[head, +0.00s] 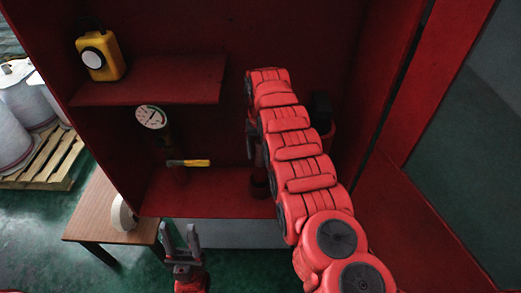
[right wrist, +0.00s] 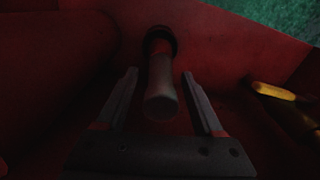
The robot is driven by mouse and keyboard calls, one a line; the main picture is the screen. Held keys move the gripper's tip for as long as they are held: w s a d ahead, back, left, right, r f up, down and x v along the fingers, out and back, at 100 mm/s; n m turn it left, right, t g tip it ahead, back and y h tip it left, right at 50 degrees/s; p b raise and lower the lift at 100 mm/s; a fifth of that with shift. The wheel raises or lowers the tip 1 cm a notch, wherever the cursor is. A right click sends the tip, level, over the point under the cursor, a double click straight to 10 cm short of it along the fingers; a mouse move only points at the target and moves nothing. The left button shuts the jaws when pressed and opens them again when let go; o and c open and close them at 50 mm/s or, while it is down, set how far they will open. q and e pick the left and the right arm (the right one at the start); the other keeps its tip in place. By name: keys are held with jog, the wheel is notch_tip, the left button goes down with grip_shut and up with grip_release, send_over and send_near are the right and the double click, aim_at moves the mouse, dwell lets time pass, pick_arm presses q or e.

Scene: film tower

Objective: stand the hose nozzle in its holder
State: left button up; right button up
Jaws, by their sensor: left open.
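The hose nozzle (right wrist: 162,92) shows in the right wrist view as a grey and reddish tube, its pale end towards the camera. Its far end meets a dark round holder (right wrist: 160,38); it appears to stand in it. My right gripper (right wrist: 160,74) is open, one finger on each side of the nozzle, with gaps on both sides. In the head view the dark holder (head: 260,182) shows low in the red cabinet, left of my right arm; the arm hides most of the right gripper. My left gripper (head: 180,240) is open and empty in front of the cabinet.
A yellow-handled lever (head: 188,163) and a gauge (head: 150,117) are left of the holder. A shelf (head: 150,93) above bears a yellow device (head: 100,55). A wooden table (head: 95,215) with a white round object (head: 123,214) stands at left. The cabinet door (head: 420,220) is at right.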

jog(key=shift+r, duration=0.1)
notch_tip(320, 180, up, 4)
jog(key=b, duration=0.3)
jog(key=shift+d+r+b, duration=0.1)
jog(key=shift+b, duration=0.3)
notch_tip(320, 180, up, 7)
jog(key=p, duration=0.6)
jog(key=shift+r+p, duration=0.55)
jog(key=shift+p, duration=0.05)
jog(key=shift+f, duration=0.15)
jog(key=shift+s, duration=0.1)
